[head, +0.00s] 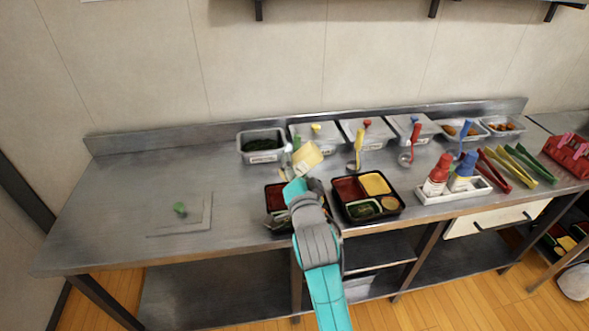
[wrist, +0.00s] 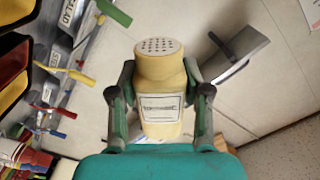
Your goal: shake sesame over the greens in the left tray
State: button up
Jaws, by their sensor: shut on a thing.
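My gripper (wrist: 158,88) is shut on a cream sesame shaker (wrist: 160,105) with a label and a holed top, its fingers on either side of the body. In the head view the shaker (head: 308,157) is tilted and held above the counter, behind the left tray. The left tray (head: 268,188) is dark with a red compartment, and my arm covers much of it. Its greens cannot be made out clearly. No falling sesame can be made out.
The right tray (head: 400,207) holds red, yellow and green portions. A tub of dark greens (head: 262,157) and lidded tubs (head: 360,128) line the back.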

jog(key=m, duration=0.3)
jog(key=shift+r, duration=0.3)
jog(key=m, duration=0.4)
jog(key=shift+r+m, duration=0.3)
jog(key=shift+r, duration=0.05)
jog(key=m, duration=0.4)
jog(key=shift+r, duration=0.3)
jog(key=m, duration=0.4)
jog(key=shift+r, duration=0.3)
